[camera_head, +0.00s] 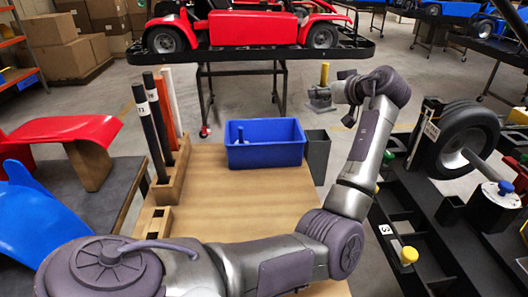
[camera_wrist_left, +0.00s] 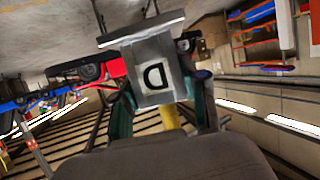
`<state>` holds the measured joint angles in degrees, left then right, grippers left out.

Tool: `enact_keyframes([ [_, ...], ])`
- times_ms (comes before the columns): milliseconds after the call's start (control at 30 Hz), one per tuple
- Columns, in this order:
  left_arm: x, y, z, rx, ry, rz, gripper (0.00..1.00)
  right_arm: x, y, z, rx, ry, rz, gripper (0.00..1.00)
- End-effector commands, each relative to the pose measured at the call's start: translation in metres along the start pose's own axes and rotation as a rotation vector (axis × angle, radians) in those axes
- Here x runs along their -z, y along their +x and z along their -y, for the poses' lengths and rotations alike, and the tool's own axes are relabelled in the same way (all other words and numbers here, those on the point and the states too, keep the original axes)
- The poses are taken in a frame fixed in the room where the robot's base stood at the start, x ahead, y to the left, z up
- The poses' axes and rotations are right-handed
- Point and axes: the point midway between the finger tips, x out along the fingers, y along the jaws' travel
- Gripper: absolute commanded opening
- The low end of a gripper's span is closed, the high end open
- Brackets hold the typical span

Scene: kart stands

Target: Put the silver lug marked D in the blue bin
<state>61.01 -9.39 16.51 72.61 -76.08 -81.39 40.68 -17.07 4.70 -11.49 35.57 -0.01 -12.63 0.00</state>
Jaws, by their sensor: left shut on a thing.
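The silver lug marked D (camera_wrist_left: 152,72) fills the middle of the left wrist view, its black letter facing the camera. A yellow part (camera_wrist_left: 168,117) shows beside it. My left gripper (camera_head: 322,96) is shut on the lug, in the air beyond the table's far right corner. The lug is small and partly hidden there in the head view. The blue bin (camera_head: 268,156) stands on the far part of the wooden table, to the left of and nearer than the gripper. A small blue-grey upright thing (camera_head: 240,134) shows inside it. My right gripper is not in view.
A dark grey container (camera_head: 317,155) stands right of the bin. Left of it is a wooden rack (camera_head: 172,186) with tall black, red and white bars. A wheel (camera_head: 466,140) and black stand are at right. The table middle (camera_head: 235,205) is clear.

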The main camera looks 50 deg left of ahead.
Motion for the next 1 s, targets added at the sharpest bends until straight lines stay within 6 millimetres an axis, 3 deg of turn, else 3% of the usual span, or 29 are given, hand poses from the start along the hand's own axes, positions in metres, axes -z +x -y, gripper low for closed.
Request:
enact_keyframes([
  [133,0.005,-0.001,-0.001,0.016,-0.008,-0.002,0.00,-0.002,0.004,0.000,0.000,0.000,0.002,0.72],
  [233,0.004,0.011,0.006,0.022,-0.009,-0.002,0.00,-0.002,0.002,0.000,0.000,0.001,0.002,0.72],
  [700,-0.017,0.103,0.056,0.020,-0.007,-0.003,0.00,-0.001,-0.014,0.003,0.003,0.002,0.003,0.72],
  [1000,-0.031,0.118,0.061,0.019,-0.005,-0.002,0.00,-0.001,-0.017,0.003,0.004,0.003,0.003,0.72],
])
